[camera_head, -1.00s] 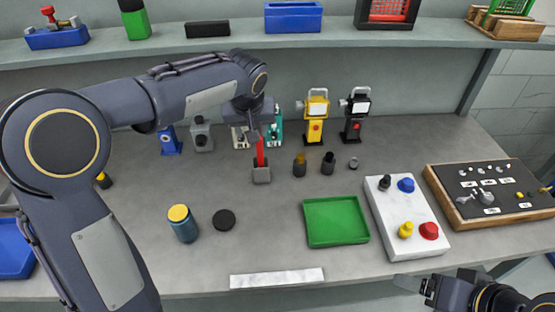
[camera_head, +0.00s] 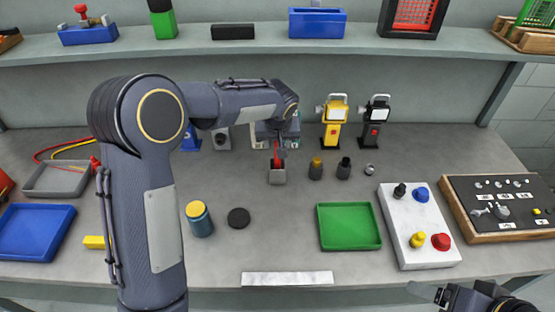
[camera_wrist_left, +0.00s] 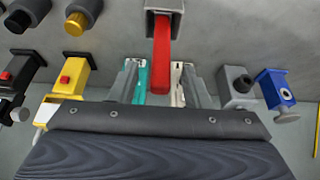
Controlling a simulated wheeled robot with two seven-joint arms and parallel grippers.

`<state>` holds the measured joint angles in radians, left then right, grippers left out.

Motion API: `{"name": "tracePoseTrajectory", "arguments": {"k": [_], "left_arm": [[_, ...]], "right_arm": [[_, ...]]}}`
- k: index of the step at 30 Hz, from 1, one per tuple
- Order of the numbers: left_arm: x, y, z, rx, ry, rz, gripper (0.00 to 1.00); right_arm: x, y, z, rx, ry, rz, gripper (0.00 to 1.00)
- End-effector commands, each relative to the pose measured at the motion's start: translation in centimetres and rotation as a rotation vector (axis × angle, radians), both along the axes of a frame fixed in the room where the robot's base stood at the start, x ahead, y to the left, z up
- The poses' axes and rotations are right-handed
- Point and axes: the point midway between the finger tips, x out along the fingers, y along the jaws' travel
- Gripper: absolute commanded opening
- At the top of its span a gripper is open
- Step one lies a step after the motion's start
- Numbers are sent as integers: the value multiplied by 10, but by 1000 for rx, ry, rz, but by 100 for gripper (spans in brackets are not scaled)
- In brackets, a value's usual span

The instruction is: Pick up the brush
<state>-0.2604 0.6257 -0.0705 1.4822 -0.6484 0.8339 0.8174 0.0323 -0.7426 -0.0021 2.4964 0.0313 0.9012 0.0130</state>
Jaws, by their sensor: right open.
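The brush shows as a red handle (camera_head: 276,158) standing upright in a small grey holder (camera_head: 278,178) near the middle of the bench; its bristles are hidden. In the left wrist view the red handle (camera_wrist_left: 162,50) reaches from the holder (camera_wrist_left: 163,7) in between the fingers. My left gripper (camera_wrist_left: 163,85) is open, with a grey finger apart on each side of the handle. In the head view my left gripper (camera_head: 276,138) is partly hidden by its own wrist, just above and behind the handle. My right gripper (camera_head: 425,291) is open and empty at the lower right.
A black disc (camera_head: 239,218), blue jar (camera_head: 200,219), green tray (camera_head: 349,226) and white button box (camera_head: 415,226) lie in front. A shelf (camera_head: 240,46) runs above.

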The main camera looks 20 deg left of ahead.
Motion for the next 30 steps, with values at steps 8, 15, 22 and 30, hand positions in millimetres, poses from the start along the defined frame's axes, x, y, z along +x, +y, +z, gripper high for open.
{"name": "tracePoseTrajectory", "arguments": {"k": [8, 15, 22, 30], "left_arm": [[0, 0, 0, 0, 0, 0, 7], [0, 0, 1, 0, 0, 0, 0], [1, 0, 16, -1, -5, 1, 0], [1, 0, 70, -2, -6, 2, 0]], "right_arm": [[0, 0, 0, 0, 0, 0, 77], [0, 0, 0, 0, 0, 0, 77], [0, 0, -3, 0, 0, 0, 77], [0, 0, -8, 0, 0, 0, 77]]}}
